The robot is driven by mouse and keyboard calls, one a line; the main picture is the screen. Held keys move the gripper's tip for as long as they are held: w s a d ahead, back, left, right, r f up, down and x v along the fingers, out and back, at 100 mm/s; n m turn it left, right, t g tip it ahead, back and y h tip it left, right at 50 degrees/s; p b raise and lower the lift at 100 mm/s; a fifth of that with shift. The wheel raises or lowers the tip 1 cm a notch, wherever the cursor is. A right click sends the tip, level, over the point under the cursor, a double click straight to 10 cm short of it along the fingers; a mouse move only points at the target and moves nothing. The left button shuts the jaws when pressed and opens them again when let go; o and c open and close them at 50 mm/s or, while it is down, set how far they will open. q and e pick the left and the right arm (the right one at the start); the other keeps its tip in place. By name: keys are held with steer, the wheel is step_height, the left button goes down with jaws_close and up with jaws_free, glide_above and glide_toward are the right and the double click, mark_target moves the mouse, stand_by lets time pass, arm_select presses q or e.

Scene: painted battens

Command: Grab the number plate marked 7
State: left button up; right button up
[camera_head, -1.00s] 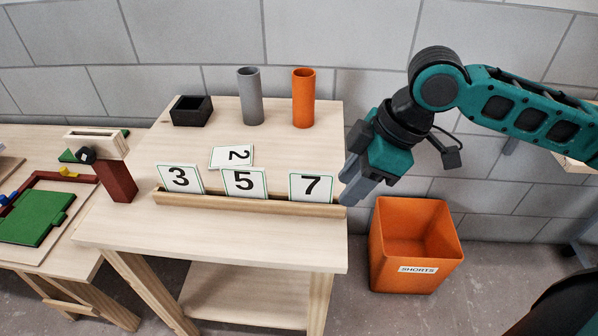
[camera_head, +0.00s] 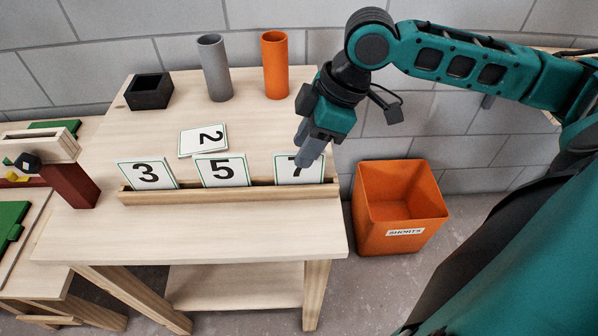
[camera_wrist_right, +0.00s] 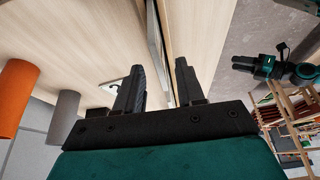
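The plate marked 7 (camera_head: 289,175) is white with a green edge and stands in the right part of a wooden rack (camera_head: 225,193) on the table. My right gripper (camera_head: 305,160) is over this plate and hides part of its upper face. In the right wrist view the gripper (camera_wrist_right: 158,80) is open. A thin plate edge (camera_wrist_right: 157,38) shows beyond and between its fingers, and I cannot tell if they touch it. My left gripper (camera_wrist_right: 238,63) appears small in that view, too small to tell its state.
Plates 3 (camera_head: 147,174) and 5 (camera_head: 221,171) stand in the same rack. Plate 2 (camera_head: 203,140) lies behind them. A black box (camera_head: 149,91), grey cylinder (camera_head: 214,68) and orange cylinder (camera_head: 275,65) stand at the back. An orange SHORTS bin (camera_head: 400,205) is right of the table.

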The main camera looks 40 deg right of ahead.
mark_target(299, 173)
steer(key=b+x, duration=0.1)
steer(key=x, duration=0.3)
steer(key=shift+w+a+f, duration=0.1)
steer(key=shift+f, duration=0.25)
jaws_close()
